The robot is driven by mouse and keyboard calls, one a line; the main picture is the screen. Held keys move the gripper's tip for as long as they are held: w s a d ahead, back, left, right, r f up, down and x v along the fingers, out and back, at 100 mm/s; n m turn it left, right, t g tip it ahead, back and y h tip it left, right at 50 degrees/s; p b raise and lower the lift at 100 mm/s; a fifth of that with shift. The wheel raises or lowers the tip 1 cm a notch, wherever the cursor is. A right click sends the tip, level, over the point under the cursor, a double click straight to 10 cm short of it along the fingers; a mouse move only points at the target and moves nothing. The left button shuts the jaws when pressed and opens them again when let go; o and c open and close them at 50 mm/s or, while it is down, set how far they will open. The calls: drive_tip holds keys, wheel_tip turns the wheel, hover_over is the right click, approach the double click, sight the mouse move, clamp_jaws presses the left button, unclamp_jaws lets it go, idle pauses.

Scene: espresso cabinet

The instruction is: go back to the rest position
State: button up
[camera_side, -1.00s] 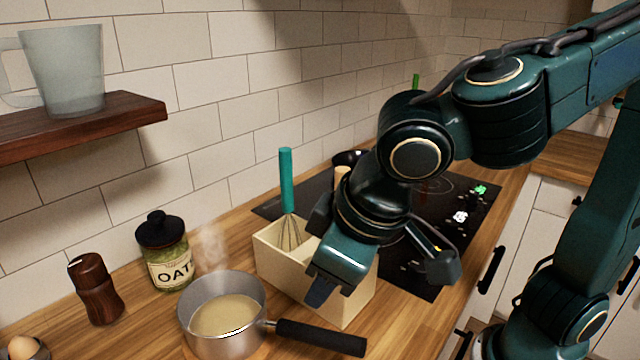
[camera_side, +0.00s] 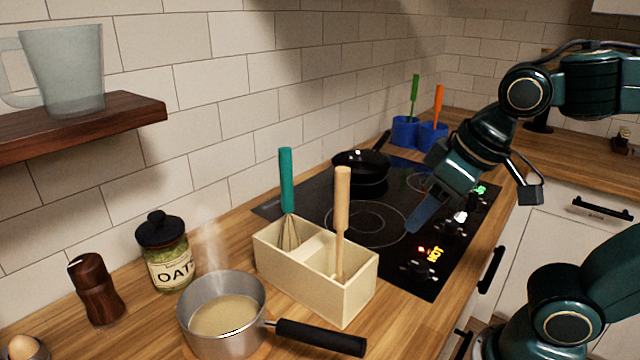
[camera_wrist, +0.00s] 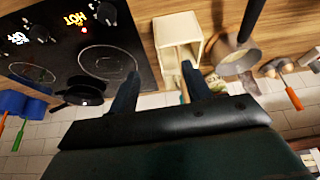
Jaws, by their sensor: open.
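My gripper (camera_side: 418,218) is above the right part of the black cooktop in the side view, tilted down and holding nothing. In the wrist view its two fingers (camera_wrist: 165,92) stand apart with nothing held between them. The cream utensil box (camera_side: 318,268) stands on the counter to the left of my gripper. A whisk with a teal handle (camera_side: 287,180) stands in its left compartment. A utensil with a wooden handle (camera_side: 342,205) stands in its right compartment; its lower end is hidden. The box also shows in the wrist view (camera_wrist: 172,30).
A steaming saucepan (camera_side: 222,305) stands in front of the box, its black handle pointing right. The cooktop (camera_side: 395,255) shows a lit HOT sign. A black pan (camera_side: 362,168) and blue pots (camera_side: 405,132) stand farther back. An oat jar (camera_side: 167,255) and brown mill (camera_side: 95,290) stand left.

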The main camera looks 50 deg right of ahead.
drive_tip(key=shift+s+d+f+m, duration=0.15)
drive_tip(key=shift+s+d, duration=0.4)
drive_tip(key=shift+s, duration=0.2)
drive_tip(key=shift+s+d+f+m, duration=0.1)
drive_tip(key=shift+s+d+m, duration=0.05)
drive_tip(key=shift+s+d, duration=0.5)
drive_tip(key=shift+a, duration=0.1)
